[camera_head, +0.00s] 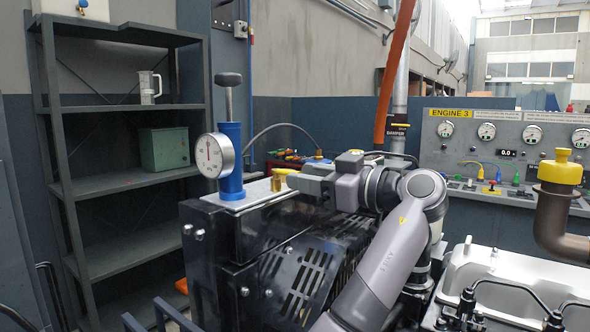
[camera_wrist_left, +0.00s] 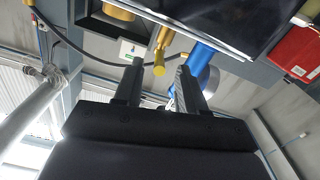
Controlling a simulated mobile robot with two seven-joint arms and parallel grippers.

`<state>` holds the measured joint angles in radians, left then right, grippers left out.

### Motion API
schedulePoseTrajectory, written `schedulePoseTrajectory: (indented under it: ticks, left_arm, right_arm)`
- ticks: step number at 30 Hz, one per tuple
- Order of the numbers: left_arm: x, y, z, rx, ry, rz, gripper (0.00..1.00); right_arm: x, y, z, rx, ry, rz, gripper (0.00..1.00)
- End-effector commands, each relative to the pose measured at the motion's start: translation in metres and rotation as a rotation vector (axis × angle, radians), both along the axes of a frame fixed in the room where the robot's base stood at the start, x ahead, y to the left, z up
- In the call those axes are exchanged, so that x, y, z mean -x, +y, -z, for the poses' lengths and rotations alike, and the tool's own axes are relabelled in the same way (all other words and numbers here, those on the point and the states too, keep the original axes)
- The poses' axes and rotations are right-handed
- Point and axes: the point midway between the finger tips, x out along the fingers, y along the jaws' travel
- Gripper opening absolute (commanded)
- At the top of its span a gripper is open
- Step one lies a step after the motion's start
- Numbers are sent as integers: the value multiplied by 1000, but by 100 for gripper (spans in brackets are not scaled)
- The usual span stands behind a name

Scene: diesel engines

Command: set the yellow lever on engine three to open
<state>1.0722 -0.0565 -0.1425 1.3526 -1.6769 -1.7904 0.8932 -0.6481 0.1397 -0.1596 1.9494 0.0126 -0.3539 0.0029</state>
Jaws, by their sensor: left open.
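A yellow lever (camera_head: 279,176) stands on the light top plate of the black engine unit (camera_head: 315,265), beside a blue cylinder with a round gauge. My left gripper (camera_head: 292,182) reaches in from the right, close to the lever. In the left wrist view the yellow lever (camera_wrist_left: 162,48) shows ahead of the two open fingers (camera_wrist_left: 158,72), roughly in line with the gap between them. I see nothing held. Contact between fingers and lever cannot be made out. The ENGINE 3 sign (camera_head: 450,113) is on the panel at right. My right gripper is not in view.
The blue cylinder (camera_head: 231,160) with its gauge (camera_head: 213,155) stands left of the lever. In the left wrist view this cylinder (camera_wrist_left: 200,62) is near one finger. A dark shelf (camera_head: 130,183) is at left. A brown pipe with a yellow cap (camera_head: 561,168) rises at right.

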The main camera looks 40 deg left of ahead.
Motion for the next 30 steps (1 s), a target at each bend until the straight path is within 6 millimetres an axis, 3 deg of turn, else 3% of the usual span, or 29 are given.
schedulePoseTrajectory:
  ticks: [6, 16, 17, 20, 21, 30]
  left_arm:
    - [3, 27, -1, 0, 2, 0, 40]
    - [4, 33, 0, 0, 1, 1, 40]
    - [4, 33, 0, 0, 1, 1, 37]
    - [3, 33, 0, 0, 1, 1, 4]
    - [3, 33, 0, 0, 1, 1, 0]
    - [4, 32, 2, 2, 0, 18, 0]
  right_arm:
    - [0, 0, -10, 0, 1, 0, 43]
    - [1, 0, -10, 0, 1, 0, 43]
    - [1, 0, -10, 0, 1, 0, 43]
    - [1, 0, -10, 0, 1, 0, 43]
    - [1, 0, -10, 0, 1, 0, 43]
    - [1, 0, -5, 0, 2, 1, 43]
